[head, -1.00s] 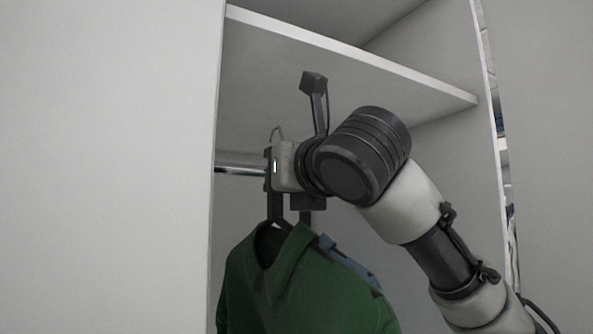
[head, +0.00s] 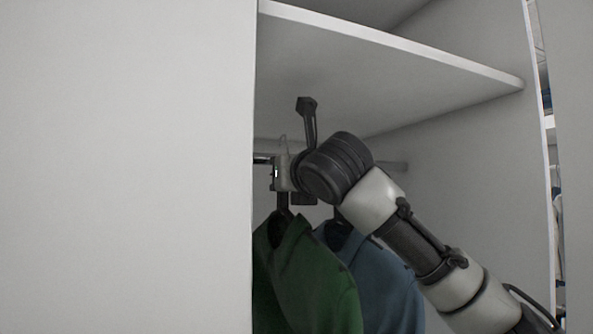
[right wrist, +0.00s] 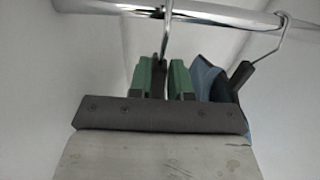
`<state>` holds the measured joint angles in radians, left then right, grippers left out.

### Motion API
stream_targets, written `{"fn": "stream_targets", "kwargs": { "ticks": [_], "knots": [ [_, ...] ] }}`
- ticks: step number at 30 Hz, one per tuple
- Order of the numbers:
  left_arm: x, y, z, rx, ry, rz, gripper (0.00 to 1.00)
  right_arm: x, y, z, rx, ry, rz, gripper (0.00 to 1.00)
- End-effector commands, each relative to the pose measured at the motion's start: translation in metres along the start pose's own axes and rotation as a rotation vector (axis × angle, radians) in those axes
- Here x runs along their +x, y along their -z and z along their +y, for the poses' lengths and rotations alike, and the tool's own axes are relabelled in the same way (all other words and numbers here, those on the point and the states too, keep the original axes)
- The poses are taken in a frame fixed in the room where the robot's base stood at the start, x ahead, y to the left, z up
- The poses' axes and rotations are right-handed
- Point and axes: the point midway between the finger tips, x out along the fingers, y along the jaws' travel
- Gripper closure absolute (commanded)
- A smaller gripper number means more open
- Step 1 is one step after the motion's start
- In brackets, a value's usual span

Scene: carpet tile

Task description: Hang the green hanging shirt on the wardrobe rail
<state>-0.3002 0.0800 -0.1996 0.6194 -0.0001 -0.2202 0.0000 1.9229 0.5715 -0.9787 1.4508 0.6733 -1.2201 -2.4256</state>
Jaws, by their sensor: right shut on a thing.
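The green shirt (head: 305,280) hangs from a dark hanger in my right gripper (head: 284,198), inside the wardrobe opening. The gripper is shut on the hanger's neck. In the right wrist view, the hanger's metal hook (right wrist: 167,32) rises across the front of the rail (right wrist: 215,13); its top is cut off, so I cannot tell whether it rests on the rail. In the head view, the rail (head: 395,165) is partly hidden behind my wrist. My left gripper is not in view.
A blue shirt (head: 385,275) hangs on the rail just right of the green one; its hook (right wrist: 284,24) is over the rail. A white shelf (head: 400,80) spans above my wrist. A plain pale panel (head: 120,170) closes off the left.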

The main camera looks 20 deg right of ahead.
Motion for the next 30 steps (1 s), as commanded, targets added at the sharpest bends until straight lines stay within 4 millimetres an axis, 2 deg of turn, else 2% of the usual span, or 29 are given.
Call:
{"fn": "stream_targets", "kwargs": {
  "ticks": [7, 17, 21, 30],
  "knots": [
    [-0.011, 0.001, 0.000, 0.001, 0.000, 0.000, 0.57, 0.029, -0.002, 0.000, 0.000, 0.000, -0.001, 1.00],
    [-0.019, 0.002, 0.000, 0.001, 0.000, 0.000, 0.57, 0.052, -0.002, 0.000, 0.000, 0.000, -0.002, 1.00],
    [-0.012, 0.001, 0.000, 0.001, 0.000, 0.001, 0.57, 0.052, 0.011, 0.000, -0.001, 0.000, -0.002, 1.00],
    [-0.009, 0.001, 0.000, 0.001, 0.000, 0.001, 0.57, 0.051, 0.020, 0.000, 0.000, 0.000, -0.003, 1.00]
  ]
}}
